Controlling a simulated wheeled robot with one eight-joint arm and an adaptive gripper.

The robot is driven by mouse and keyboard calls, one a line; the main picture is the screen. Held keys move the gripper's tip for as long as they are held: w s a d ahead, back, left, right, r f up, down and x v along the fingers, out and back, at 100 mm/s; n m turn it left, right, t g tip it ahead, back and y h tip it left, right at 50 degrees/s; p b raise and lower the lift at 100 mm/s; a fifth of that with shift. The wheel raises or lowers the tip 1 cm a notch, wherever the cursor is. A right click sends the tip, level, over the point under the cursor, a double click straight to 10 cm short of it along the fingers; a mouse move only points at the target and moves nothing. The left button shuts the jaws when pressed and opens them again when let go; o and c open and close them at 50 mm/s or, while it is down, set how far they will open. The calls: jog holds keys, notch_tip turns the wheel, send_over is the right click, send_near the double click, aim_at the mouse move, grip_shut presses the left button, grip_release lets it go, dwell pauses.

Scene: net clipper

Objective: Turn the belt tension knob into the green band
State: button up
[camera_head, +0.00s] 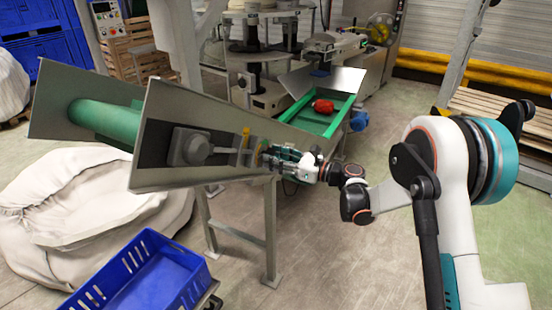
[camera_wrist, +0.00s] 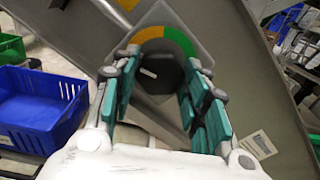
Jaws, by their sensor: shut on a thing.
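The belt tension knob (camera_wrist: 156,78) is a dark round knob with a short white mark, seen in the wrist view on a grey plate. A curved scale lies above it, with an orange band (camera_wrist: 147,35) on the left and a green band (camera_wrist: 182,42) on the right. The white mark lies left of the knob's middle, nearer the orange side. My gripper (camera_wrist: 158,88) has its teal-padded fingers on both sides of the knob, shut on it. In the head view my gripper (camera_head: 284,164) reaches the end of the conveyor frame, and the knob is hidden there.
The conveyor (camera_head: 165,180) has metal side plates and a green belt. A blue crate (camera_head: 150,280) stands in front of it, beside a large white sack (camera_head: 60,215). A green-edged tray (camera_head: 322,122) holding a red item is behind my gripper.

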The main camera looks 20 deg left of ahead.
jog(key=m+b, duration=0.1)
jog(key=m, duration=2)
jog(key=shift+b, duration=0.3)
jog(key=shift+m, duration=0.3)
jog(key=o, duration=1)
jog(key=shift+w, duration=0.1)
jog(key=shift+o, duration=0.2)
jog(key=s+d, duration=0.2)
jog(key=d, duration=1)
